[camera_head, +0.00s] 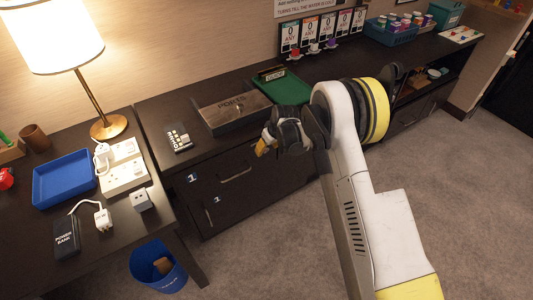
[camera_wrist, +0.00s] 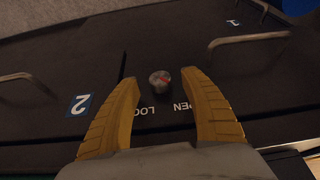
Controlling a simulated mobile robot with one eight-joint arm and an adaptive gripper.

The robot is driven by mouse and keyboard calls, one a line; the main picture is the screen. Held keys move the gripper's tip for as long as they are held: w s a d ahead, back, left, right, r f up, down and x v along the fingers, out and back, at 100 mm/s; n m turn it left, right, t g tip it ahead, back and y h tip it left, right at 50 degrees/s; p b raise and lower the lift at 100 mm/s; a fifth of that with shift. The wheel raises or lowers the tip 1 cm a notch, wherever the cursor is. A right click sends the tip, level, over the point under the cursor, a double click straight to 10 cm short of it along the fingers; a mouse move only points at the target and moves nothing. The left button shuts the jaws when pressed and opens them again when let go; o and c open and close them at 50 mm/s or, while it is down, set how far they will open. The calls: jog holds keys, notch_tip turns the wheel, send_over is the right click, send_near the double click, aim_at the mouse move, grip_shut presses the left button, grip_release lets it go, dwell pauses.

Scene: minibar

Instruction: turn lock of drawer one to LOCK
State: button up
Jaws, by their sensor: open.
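The lock knob (camera_wrist: 159,79) is a small round grey knob with a red mark, in the middle of the wrist view. Partly visible lettering, LOCK on the left and OPEN on the right, lies just below it. It is on the dark panel of drawer one (camera_wrist: 215,75), the side with label 1 (camera_wrist: 232,22). I cannot tell exactly where the red mark points. My gripper (camera_head: 263,147) is open, its yellow fingers on either side of the knob with gaps. In the head view it is at the drawer front, and I cannot make out the knob there.
A drawer handle (camera_wrist: 248,40) is right of the knob, and label 2 (camera_wrist: 80,104) is on the adjacent drawer at left. A wooden-bottomed tray (camera_head: 236,110) and a green tray (camera_head: 285,88) stand on the cabinet top. A blue bin (camera_head: 158,268) stands on the floor.

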jog(key=shift+x, duration=0.95)
grip_shut()
jog(key=shift+d, duration=0.1)
jog(key=g+y, duration=0.1)
jog(key=y, duration=0.1)
jog(key=shift+w+d+m+g+y, duration=0.1)
jog(key=shift+m+g+y, duration=0.7)
jog(key=shift+g+y, duration=0.5)
jog(key=shift+y, duration=0.6)
